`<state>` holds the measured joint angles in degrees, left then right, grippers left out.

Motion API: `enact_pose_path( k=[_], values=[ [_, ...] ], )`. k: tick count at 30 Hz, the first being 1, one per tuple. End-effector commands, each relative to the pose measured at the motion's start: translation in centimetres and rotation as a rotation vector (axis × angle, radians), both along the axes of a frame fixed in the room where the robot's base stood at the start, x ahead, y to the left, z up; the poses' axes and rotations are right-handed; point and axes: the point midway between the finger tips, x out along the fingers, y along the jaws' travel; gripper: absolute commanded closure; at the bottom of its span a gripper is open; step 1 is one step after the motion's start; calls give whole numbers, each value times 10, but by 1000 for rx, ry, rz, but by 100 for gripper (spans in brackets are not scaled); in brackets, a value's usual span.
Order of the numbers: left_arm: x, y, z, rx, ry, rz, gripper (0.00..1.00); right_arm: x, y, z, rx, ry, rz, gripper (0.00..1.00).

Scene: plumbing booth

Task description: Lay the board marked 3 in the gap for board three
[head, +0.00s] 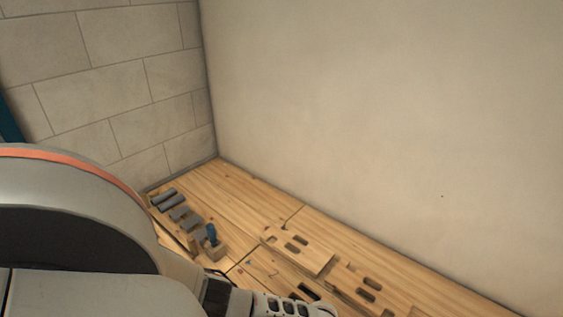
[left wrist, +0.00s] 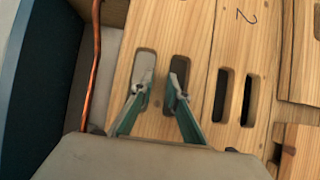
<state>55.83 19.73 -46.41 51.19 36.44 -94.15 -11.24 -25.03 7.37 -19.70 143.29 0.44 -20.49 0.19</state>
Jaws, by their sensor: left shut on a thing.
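My left gripper (left wrist: 158,90) shows in the left wrist view, with one green-backed finger at each of two slots in a pale wooden board (left wrist: 180,40). It is shut on the strip of wood between those slots. No number shows on this board, so I cannot tell if it is board 3. To its left is an open grey strip (left wrist: 108,42) with a copper pipe (left wrist: 93,65) along it; I cannot tell if this is the gap for board three. In the head view my left arm fills the lower left and its fingers are hidden. My right gripper is not in view.
A slotted board marked 2 (left wrist: 232,50) lies immediately right of the held board. A dark blue wall (left wrist: 35,80) stands at the far left.

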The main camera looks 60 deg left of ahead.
Motion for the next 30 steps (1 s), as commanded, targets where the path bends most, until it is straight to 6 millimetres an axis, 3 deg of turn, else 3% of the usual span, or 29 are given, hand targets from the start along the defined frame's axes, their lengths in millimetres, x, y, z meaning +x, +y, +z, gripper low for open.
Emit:
enact_pose_path(
  k=[9, 10, 12, 23, 30],
  values=[
    [1, 0, -2, 2, -2, 0, 100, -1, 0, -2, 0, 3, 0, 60],
    [2, 0, -1, 2, -2, 0, 77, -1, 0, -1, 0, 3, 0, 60],
    [2, 0, -1, 1, -2, 0, 66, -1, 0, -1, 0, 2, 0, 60],
    [0, -1, -2, -2, 0, 1, 66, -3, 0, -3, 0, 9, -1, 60],
    [4, -13, 17, -4, -3, 0, 66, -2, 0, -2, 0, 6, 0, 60]
  ],
)
